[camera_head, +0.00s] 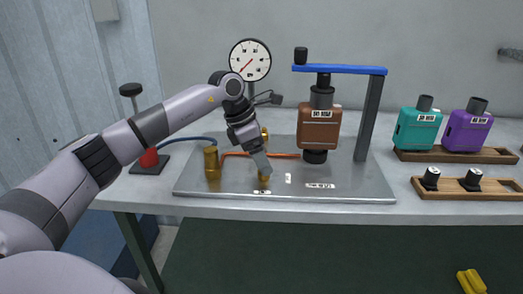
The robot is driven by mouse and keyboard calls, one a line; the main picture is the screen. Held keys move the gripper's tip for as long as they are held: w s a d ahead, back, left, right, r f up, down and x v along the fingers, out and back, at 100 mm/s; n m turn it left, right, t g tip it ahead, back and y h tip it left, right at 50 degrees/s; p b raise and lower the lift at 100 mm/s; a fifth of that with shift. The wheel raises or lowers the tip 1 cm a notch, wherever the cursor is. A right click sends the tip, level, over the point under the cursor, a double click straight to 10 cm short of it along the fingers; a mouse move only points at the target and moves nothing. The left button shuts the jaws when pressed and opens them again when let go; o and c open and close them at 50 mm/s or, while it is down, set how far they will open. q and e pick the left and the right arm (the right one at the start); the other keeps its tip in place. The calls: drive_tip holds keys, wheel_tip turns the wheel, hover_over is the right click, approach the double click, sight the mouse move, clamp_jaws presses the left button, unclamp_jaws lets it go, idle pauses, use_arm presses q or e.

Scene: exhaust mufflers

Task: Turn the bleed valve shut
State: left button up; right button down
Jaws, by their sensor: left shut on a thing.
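A small brass valve (264,180) stands near the front of the metal plate (358,190) on the bench; I take it to be the bleed valve. My left gripper (263,174) reaches down onto it from above and is shut on its top. The fingers hide most of the valve, so I cannot tell how far it is turned. Another brass fitting (264,133) shows partly behind my gripper. My right gripper is not in view.
A dial gauge (250,60) stands behind my left wrist. A brass cylinder (212,162) and copper pipe (285,156) flank the valve. Teal (417,130) and purple (468,132) mufflers stand at right.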

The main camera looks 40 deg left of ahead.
use_arm(q)
drive_tip(key=shift+r+m, duration=0.15)
drive_tip(key=shift+m, duration=0.55)
drive_tip(key=shift+m+g+h+p, duration=0.3)
drive_tip(key=shift+m+h+p, duration=0.1)
drive_tip(key=shift+m+p, duration=0.1)
drive_tip(key=o, duration=1.1)
drive_tip(key=shift+c, duration=0.2)
drive_tip(key=shift+a, duration=0.1)
drive_tip(key=v, duration=0.7)
